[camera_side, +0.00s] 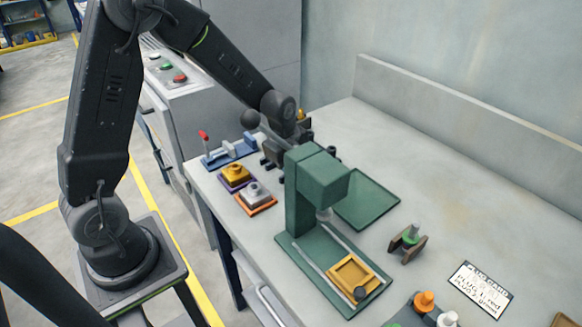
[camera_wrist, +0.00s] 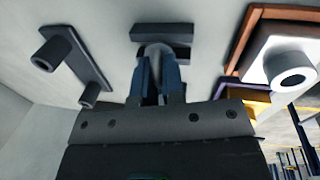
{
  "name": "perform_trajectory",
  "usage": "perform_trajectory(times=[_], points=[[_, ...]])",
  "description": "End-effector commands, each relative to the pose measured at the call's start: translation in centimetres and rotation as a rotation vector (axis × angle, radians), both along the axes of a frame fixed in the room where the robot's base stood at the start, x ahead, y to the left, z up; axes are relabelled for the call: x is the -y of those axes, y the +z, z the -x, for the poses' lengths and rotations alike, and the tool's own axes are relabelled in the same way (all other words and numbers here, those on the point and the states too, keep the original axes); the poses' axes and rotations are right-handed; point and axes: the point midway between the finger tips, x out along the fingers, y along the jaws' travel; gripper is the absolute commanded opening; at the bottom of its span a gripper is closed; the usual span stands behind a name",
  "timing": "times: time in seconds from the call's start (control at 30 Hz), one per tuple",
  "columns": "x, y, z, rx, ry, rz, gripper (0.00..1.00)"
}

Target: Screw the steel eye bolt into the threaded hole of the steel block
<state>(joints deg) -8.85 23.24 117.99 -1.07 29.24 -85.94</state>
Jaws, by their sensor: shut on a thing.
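The steel block (camera_side: 254,192) sits on an orange plate, in front of the green press's left side. It shows in the wrist view (camera_wrist: 270,67) at the right, with a round raised collar and a dark hole. My gripper (camera_wrist: 157,65) is shut on a small grey rounded part, apparently the steel eye bolt (camera_wrist: 155,49), between its two blue-grey fingers. The bolt's ring and thread cannot be made out. A dark grey holder (camera_wrist: 162,30) is right at the fingertips, around or behind the bolt. In the side view the fingertips are largely hidden behind the green press.
A brass block (camera_side: 235,173) on a purple plate is beside the steel block. The green press (camera_side: 300,205) stands close in front of my gripper. A dark plate with two pegs (camera_wrist: 72,62) lies left in the wrist view. The bench's back right is clear.

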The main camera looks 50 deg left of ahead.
Motion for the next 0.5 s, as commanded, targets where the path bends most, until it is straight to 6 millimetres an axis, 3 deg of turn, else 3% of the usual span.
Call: perform_trajectory(times=[0.17,0.3,0.5], points=[[0.0,1.7,-0.1,0.006,0.000,-0.001,0.00],[0.0,4.3,-0.1,0.010,0.000,-0.002,0.00],[-4.1,6.8,2.4,0.007,0.009,-0.001,0.00]])
